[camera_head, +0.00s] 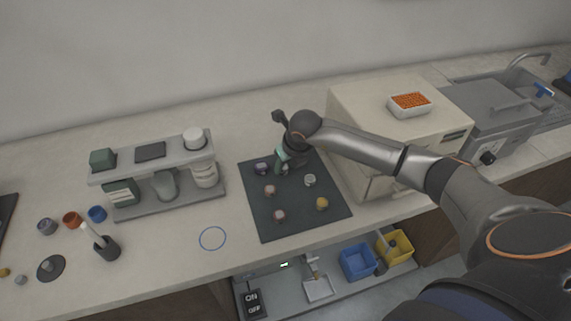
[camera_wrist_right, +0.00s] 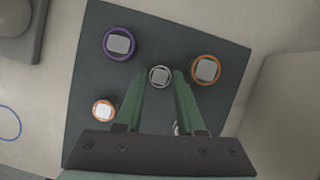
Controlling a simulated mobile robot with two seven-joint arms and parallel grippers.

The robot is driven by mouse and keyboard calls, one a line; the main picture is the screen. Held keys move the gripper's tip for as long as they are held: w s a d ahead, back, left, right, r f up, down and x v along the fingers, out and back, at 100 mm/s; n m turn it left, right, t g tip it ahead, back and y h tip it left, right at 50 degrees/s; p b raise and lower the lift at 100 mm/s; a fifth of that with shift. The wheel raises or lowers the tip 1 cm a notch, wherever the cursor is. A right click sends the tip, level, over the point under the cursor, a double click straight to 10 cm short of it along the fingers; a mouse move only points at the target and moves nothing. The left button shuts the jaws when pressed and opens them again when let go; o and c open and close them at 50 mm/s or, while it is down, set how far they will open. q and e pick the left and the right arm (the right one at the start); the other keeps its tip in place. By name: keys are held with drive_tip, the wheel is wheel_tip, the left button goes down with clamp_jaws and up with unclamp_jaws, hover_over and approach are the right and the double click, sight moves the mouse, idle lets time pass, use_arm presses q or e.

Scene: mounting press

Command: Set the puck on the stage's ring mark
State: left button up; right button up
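Several small round pucks rest on a dark mat (camera_head: 255,215). My right gripper (camera_head: 284,160), with green fingers, points down over the mat's far part. In the right wrist view its fingertips (camera_wrist_right: 160,80) are apart, with a small grey puck (camera_wrist_right: 160,76) between or just beyond them. A purple-rimmed puck (camera_wrist_right: 119,43), an orange-rimmed puck (camera_wrist_right: 206,69) and a white-topped orange puck (camera_wrist_right: 104,109) lie around it. Another puck is partly hidden behind a finger. A blue ring mark (camera_head: 212,238) lies empty on the pale surface left of the mat. My left gripper is not visible.
A grey two-level rack (camera_head: 150,160) with containers stands left of the mat. A beige box (camera_head: 355,105) bearing a tray of orange pieces (camera_head: 410,103) stands close right. A dark cup (camera_head: 106,249) stands front left. The counter between mat and rack is clear.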

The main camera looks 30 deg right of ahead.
drive_tip(key=shift+o, duration=0.5)
drive_tip(key=shift+r, duration=0.1)
